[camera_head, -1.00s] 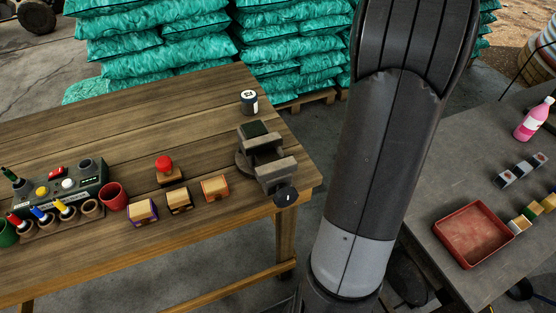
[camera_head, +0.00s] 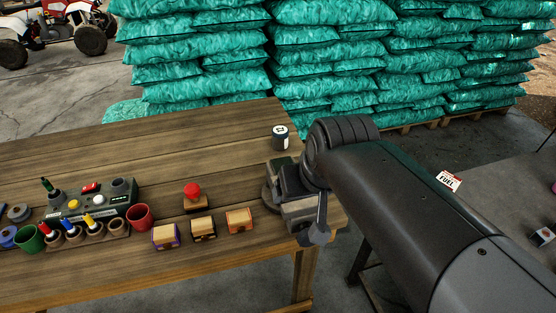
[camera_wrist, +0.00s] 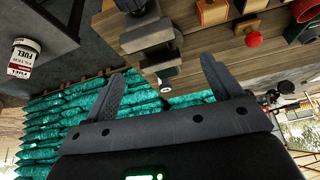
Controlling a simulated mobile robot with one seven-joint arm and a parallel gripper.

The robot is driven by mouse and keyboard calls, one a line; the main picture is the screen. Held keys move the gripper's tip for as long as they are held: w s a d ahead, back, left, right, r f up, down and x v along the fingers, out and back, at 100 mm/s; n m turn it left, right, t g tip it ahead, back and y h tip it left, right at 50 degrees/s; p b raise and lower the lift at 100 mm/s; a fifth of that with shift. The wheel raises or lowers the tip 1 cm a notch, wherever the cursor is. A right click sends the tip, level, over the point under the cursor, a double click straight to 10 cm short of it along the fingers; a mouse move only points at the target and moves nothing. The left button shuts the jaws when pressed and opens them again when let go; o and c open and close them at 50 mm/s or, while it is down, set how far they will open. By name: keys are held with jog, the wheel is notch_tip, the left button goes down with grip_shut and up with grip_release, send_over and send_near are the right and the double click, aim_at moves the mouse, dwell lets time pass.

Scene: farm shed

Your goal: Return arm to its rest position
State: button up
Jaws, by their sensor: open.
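My gripper (camera_wrist: 160,85) shows in the wrist view with its two dark fingers spread apart and nothing between them. That view is upside down, with the wooden table at its top. In the head view my arm reaches in from the lower right, and its dark joint hides part of the vise (camera_head: 294,200) at the table's right end. My gripper does not show in the head view. The vise also shows in the wrist view (camera_wrist: 150,38), beyond the fingers.
The wooden table (camera_head: 180,150) holds a red button (camera_head: 192,190), several small wooden boxes (camera_head: 204,229), a red cup (camera_head: 139,217), a control box (camera_head: 92,199) and a small jar (camera_head: 280,137). Stacked teal sacks (camera_head: 330,60) stand behind. A grey table (camera_head: 515,190) is at the right.

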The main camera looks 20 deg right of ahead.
jog(key=shift+s+a+f+n, duration=0.2)
jog(key=shift+s+a, duration=0.2)
jog(key=shift+s, duration=0.2)
jog(key=shift+s+a+f+n, duration=0.1)
jog(key=shift+s+a+n, duration=0.1)
jog(key=shift+s+a, duration=0.3)
